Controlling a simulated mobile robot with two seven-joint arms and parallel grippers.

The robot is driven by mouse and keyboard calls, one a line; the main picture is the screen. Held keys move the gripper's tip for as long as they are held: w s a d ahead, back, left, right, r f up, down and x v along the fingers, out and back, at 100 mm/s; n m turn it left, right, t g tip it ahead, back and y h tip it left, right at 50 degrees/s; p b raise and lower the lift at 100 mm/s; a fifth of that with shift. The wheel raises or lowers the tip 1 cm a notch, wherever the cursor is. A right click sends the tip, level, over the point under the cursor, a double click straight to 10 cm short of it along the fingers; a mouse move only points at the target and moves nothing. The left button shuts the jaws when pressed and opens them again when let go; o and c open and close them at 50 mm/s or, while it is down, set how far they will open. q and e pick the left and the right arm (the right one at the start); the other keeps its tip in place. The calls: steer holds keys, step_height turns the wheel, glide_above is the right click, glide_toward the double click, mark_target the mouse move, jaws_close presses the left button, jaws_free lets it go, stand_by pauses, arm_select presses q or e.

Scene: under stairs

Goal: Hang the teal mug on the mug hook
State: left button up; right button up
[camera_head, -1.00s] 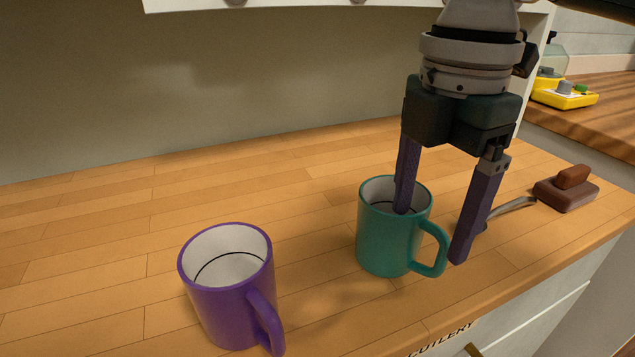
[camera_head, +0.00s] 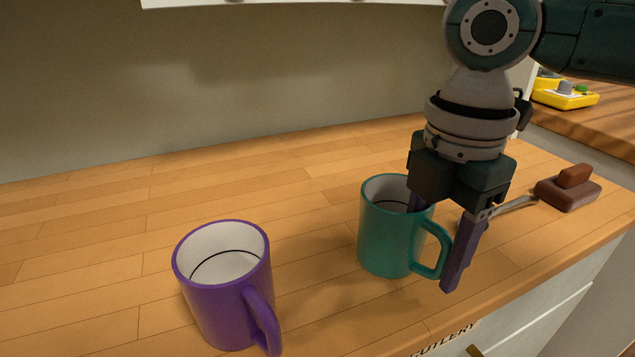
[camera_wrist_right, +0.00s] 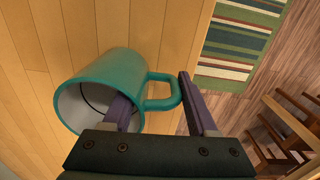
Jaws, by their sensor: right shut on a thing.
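The teal mug (camera_head: 383,235) stands upright on the wooden counter, its handle toward the right. My right gripper (camera_head: 436,246) comes down over it from above, one finger inside the mug and the other outside, beyond the handle. It is shut on the teal mug, across the wall and handle side. The teal mug also shows in the right wrist view (camera_wrist_right: 115,75), with the right gripper's fingers (camera_wrist_right: 153,92) either side of its wall and handle. The inner fingertip is hidden in the mug in the head view. I cannot make out the mug hook. My left gripper is not in view.
A purple mug (camera_head: 226,295) stands to the left of the teal mug. A brown block-like object (camera_head: 568,190) and a grey utensil (camera_head: 513,206) lie to the right. A white shelf edge (camera_head: 300,4) runs along the top. The counter's back left is clear.

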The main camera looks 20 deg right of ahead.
jaws_close()
stand_by(0.3)
stand_by(0.3)
step_height(320, 180, up, 20)
steer(key=p, duration=0.4)
jaws_free()
jaws_close()
